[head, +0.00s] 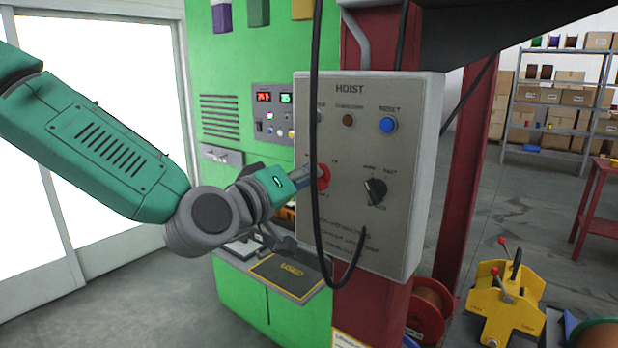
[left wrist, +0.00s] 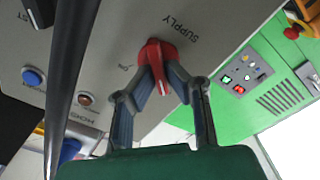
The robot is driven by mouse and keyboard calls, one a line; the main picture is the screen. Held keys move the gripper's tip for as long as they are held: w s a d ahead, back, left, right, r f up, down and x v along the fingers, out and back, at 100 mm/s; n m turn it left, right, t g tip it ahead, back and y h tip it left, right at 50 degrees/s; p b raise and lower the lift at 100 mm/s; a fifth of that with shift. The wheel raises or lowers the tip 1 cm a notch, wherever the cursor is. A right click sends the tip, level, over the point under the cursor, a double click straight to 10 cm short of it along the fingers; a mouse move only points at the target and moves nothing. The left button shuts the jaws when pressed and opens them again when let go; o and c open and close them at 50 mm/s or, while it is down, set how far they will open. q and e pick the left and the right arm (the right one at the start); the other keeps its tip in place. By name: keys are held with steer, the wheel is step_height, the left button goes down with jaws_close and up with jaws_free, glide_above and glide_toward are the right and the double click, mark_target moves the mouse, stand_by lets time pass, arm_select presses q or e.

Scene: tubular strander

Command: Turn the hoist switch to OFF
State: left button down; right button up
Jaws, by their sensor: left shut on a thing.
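The grey hoist box (head: 345,230) is mounted on a red post, with the label HOIST at its top. Its red rotary switch (head: 325,177) sits on the left part of the face, partly hidden by my gripper and a hanging black cable. My left gripper (head: 309,175) reaches it from the left. In the left wrist view, the two fingers of the gripper (left wrist: 161,78) are closed on either side of the red switch (left wrist: 154,52). The label SUPPLY is beside it. The position that the switch points to is hard to read. My right gripper is out of view.
The black cable (head: 314,110) hangs in a loop before the box, close to my gripper; it crosses the left wrist view too (left wrist: 75,70). A black selector knob (head: 375,191) and a blue button (head: 388,125) are on the box. A green cabinet (head: 225,60) stands behind.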

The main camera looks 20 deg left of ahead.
arm_select(q)
steer(key=shift+s+f, duration=0.15)
steer(key=shift+f, duration=0.3)
steer(key=c, duration=1.6)
jaws_free()
steer(key=shift+r, duration=0.15)
steer(key=shift+a+r, duration=0.1)
steer(key=v, duration=0.7)
steer(key=shift+s+a, duration=0.1)
steer(key=shift+a, duration=0.05)
